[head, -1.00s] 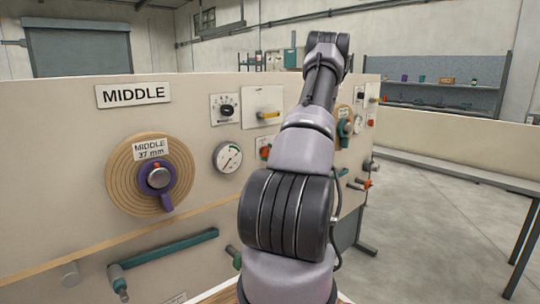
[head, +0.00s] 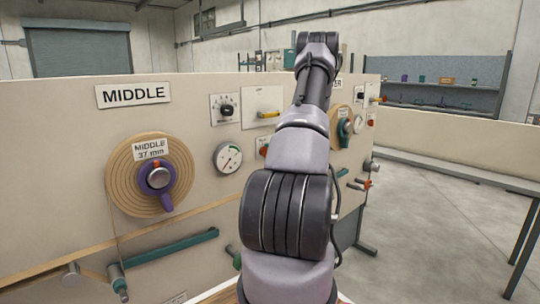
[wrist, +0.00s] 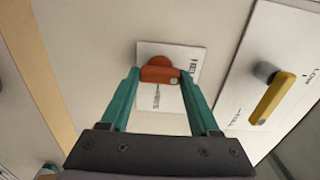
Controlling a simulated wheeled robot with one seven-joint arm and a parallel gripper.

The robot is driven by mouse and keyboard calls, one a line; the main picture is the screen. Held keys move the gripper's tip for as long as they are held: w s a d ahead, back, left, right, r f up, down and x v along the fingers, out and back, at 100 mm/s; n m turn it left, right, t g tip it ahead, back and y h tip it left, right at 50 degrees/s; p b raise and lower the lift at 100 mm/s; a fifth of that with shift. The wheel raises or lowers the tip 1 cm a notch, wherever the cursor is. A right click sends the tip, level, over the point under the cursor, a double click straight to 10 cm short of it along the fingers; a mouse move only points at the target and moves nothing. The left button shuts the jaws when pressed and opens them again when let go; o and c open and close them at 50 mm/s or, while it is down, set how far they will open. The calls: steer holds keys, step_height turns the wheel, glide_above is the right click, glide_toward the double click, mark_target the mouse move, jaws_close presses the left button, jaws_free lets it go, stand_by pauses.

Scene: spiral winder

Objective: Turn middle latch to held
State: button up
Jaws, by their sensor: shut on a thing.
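The orange-red latch (wrist: 159,74) sits on a small white plate (wrist: 190,52) with black lettering, in the wrist view. A word along the plate's right side looks like HELD; the other lettering is too small to read. My gripper (wrist: 159,80) has its two teal fingers on either side of the latch and is shut on it. In the head view part of the orange latch (head: 263,152) shows beside the gauge, below the yellow-handled plate. My gripper is hidden behind my arm in that view.
A yellow handle (wrist: 272,98) stands out from a white plate close to the right finger. The MIDDLE sign (head: 133,95), a wound roll (head: 120,180) with a purple clamp, a pressure gauge (head: 228,159) and a black knob (head: 226,111) are on the panel. Open floor lies to the right.

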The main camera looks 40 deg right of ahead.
steer(key=shift+f, duration=0.1)
steer(key=o, duration=1.4)
steer(key=shift+c, duration=0.2)
steer(key=s, duration=1.1)
steer(key=shift+d, duration=0.4)
